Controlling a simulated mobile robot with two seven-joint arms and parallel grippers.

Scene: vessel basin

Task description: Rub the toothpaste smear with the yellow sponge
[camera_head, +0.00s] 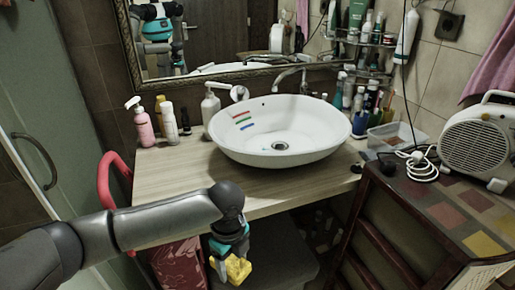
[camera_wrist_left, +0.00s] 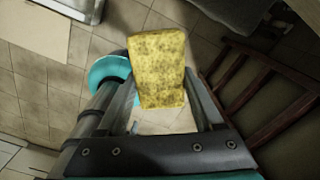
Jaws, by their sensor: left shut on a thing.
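The toothpaste smear (camera_head: 243,121) shows as short red, green and blue stripes on the inner left wall of the white basin (camera_head: 312,143). My left gripper (camera_head: 232,256) hangs in front of the counter, below its top, pointing down. It is shut on the yellow sponge (camera_head: 238,270). In the left wrist view the sponge (camera_wrist_left: 158,68) sits between the two fingers, with the tiled floor behind it. The sponge is apart from the basin and the smear. My right gripper is in neither view.
The wooden counter (camera_head: 172,180) has a clear strip at its front left. Pump bottles (camera_head: 142,122) stand left of the basin, and a faucet (camera_head: 290,76) behind it. A fan heater (camera_head: 478,142) stands on the cabinet at right. A red curved handle (camera_head: 104,180) is near my left arm.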

